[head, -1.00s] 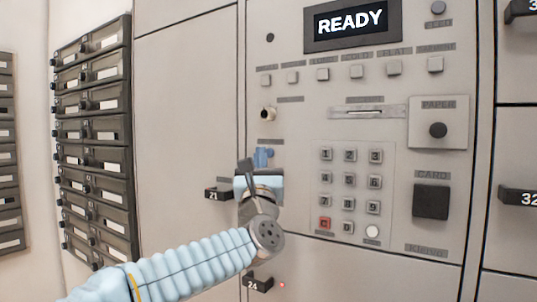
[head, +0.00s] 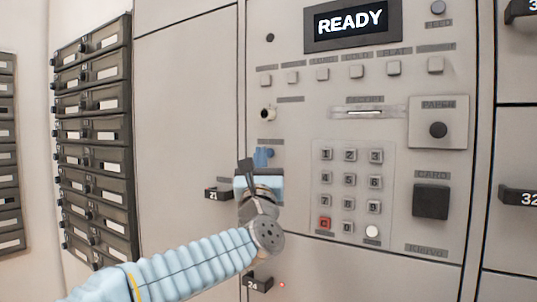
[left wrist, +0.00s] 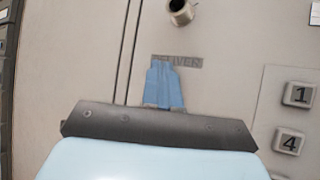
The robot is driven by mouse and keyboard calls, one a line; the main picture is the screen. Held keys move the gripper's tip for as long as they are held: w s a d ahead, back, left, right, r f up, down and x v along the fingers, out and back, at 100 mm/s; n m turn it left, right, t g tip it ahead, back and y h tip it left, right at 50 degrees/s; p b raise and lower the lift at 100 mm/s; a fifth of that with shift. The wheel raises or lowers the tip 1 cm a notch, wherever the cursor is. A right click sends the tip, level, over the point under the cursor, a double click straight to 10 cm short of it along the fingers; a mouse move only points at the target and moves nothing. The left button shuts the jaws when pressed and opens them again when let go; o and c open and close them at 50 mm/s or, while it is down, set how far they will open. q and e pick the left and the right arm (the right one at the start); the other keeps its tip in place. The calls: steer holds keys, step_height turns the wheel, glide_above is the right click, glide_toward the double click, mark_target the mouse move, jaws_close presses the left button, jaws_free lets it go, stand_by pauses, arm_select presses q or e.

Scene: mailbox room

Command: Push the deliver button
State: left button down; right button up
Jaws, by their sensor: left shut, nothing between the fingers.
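The deliver button (head: 270,153) is a small dark round knob on the grey machine panel, below a label strip. In the left wrist view, the label reading DELIVER (left wrist: 190,62) shows just past the fingertips, partly covered by them, and the button is hidden behind the fingers. My left gripper (head: 261,157) has blue fingers that are shut and empty, pointing at the panel right at the button. It also shows in the left wrist view (left wrist: 164,78). I cannot tell whether the fingertips touch the button. My right gripper is not in view.
A display (head: 351,22) above reads READY. A keypad (head: 351,190) is to the right of my gripper. A round metal lock (head: 266,114) sits above the button. Dark handles (head: 217,194) and (head: 258,284) stick out near my arm. Mail slots (head: 95,130) stand at left.

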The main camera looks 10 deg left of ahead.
arm_select(q)
steer(key=shift+w+d+b, duration=0.15)
steer(key=shift+w+b, duration=0.15)
steer(key=shift+w, duration=0.1)
steer(key=shift+w+d, duration=0.15)
steer(key=shift+w, duration=0.2)
stand_by(0.8)
steer(key=shift+s+a+b, duration=0.3)
steer(key=shift+s+b, duration=0.5)
steer(key=shift+b, duration=0.25)
